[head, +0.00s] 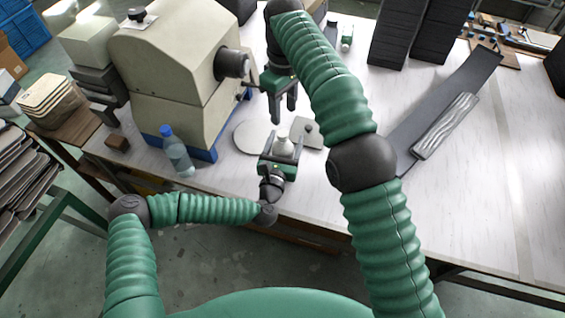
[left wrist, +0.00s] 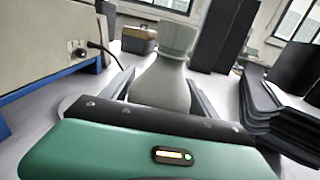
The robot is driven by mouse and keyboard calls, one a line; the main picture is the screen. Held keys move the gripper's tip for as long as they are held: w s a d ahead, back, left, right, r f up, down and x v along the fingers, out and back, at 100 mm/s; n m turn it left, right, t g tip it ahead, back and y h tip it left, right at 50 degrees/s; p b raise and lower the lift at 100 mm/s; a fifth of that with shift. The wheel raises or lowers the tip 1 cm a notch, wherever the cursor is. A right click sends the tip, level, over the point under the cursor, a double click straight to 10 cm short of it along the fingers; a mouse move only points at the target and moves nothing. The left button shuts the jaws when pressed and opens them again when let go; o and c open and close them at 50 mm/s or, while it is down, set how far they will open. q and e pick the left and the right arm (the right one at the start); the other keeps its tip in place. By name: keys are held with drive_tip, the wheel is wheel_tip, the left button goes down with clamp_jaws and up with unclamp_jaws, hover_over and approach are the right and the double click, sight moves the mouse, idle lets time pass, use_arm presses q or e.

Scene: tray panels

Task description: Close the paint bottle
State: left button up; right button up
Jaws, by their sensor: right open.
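The pale paint bottle (head: 284,145) stands upright near the table's front edge, and its grey-white body and wide top fill the middle of the left wrist view (left wrist: 163,85). My left gripper (head: 281,156) has its fingers on both sides of the bottle body, apparently touching it. My right gripper (head: 283,108) points down with its two fingers apart and empty, a little behind and above the bottle. A small dark round piece (head: 309,128) lies on a grey square plate to the right of the bottle. I cannot tell whether it is the cap.
A flat grey disc (head: 252,137) lies left of the bottle. A clear blue-capped water bottle (head: 177,153) and a large beige machine (head: 175,65) stand further left. A dark tray panel (head: 450,100) lies right. The table's right front is clear.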

use_arm(q)
drive_tip(key=shift+d, duration=0.15)
drive_tip(key=c, duration=0.5)
use_arm(e)
drive_tip(key=shift+d, duration=0.15)
use_arm(q)
drive_tip(key=shift+a, duration=0.45)
clamp_jaws()
use_arm(e)
drive_tip(key=shift+a, duration=0.45)
drive_tip(key=shift+d+n, duration=0.2)
drive_tip(key=shift+n, duration=0.1)
drive_tip(key=n, duration=0.9)
drive_tip(key=shift+n, duration=0.3)
drive_tip(key=n, duration=0.6)
drive_tip(key=shift+s+a, duration=0.1)
drive_tip(key=shift+a, duration=0.05)
drive_tip(key=n, duration=0.6)
use_arm(q)
drive_tip(key=shift+d, duration=0.15)
